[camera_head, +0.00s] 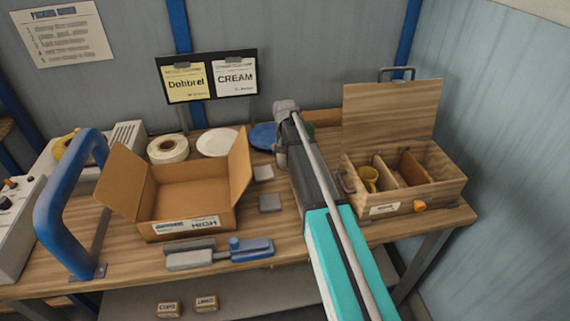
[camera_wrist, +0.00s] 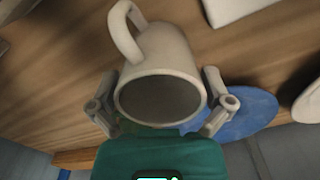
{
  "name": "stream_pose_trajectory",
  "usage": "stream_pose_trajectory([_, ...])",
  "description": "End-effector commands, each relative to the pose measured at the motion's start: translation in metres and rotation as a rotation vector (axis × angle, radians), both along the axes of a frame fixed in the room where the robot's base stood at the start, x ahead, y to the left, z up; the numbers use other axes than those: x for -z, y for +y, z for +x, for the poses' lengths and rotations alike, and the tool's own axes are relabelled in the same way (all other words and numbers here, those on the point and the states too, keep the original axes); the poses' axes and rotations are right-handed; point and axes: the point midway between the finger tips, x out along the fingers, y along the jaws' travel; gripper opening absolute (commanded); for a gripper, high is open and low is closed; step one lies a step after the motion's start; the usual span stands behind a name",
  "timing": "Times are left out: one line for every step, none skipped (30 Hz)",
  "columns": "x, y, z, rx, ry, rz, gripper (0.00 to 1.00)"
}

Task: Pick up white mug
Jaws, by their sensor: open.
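The white mug (camera_wrist: 170,50) shows in the wrist view with its open rim toward the camera and its handle at the upper left. My gripper (camera_wrist: 158,88) is open, with one finger on each side of the mug near the rim. I cannot tell whether the fingers touch it. In the head view my gripper (camera_head: 285,125) is at the back middle of the table, at the end of my arm. A pale grey shape there may be the mug, but it is too small to tell apart from the gripper.
A blue plate (camera_wrist: 240,115) lies close to the right finger. A white plate (camera_head: 216,142) and a tape roll (camera_head: 168,149) are to the left. An open cardboard box (camera_head: 190,228) stands front left.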

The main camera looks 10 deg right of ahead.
Motion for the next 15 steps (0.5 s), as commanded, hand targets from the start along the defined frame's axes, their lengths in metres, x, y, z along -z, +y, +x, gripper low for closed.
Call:
stream_pose_trajectory([0.0070,-0.0001,0.0000,0.000,0.000,0.000,1.00])
stream_pose_trajectory([0.0085,-0.0002,-0.0001,0.000,0.000,0.000,1.00])
stream_pose_trajectory([0.0102,-0.0002,0.0000,0.000,0.000,0.000,1.00])
stream_pose_trajectory([0.0112,-0.0003,-0.0001,0.000,0.000,0.000,1.00])
stream_pose_trajectory([0.0120,-0.0003,0.0000,0.000,0.000,0.000,1.00])
stream_pose_trajectory([0.0127,-0.0003,0.0000,0.000,0.000,0.000,1.00])
stream_pose_trajectory([0.0131,-0.0003,0.0000,0.000,0.000,0.000,1.00])
stream_pose_trajectory([0.0132,-0.0004,-0.0001,0.000,0.000,0.000,1.00])
stream_pose_trajectory([0.0133,-0.0004,-0.0001,0.001,0.000,0.000,1.00])
stream_pose_trajectory([0.0132,-0.0004,-0.0001,0.001,0.000,0.000,1.00])
stream_pose_trajectory([0.0131,-0.0005,0.0000,0.001,0.000,0.000,1.00])
stream_pose_trajectory([0.0129,-0.0005,0.0000,0.001,0.000,0.000,1.00])
stream_pose_trajectory([0.0127,-0.0005,0.0000,0.001,0.000,0.000,1.00])
stream_pose_trajectory([0.0127,-0.0005,0.0000,0.001,0.000,0.000,1.00])
stream_pose_trajectory([0.0127,-0.0006,0.0000,0.001,0.000,0.000,1.00])
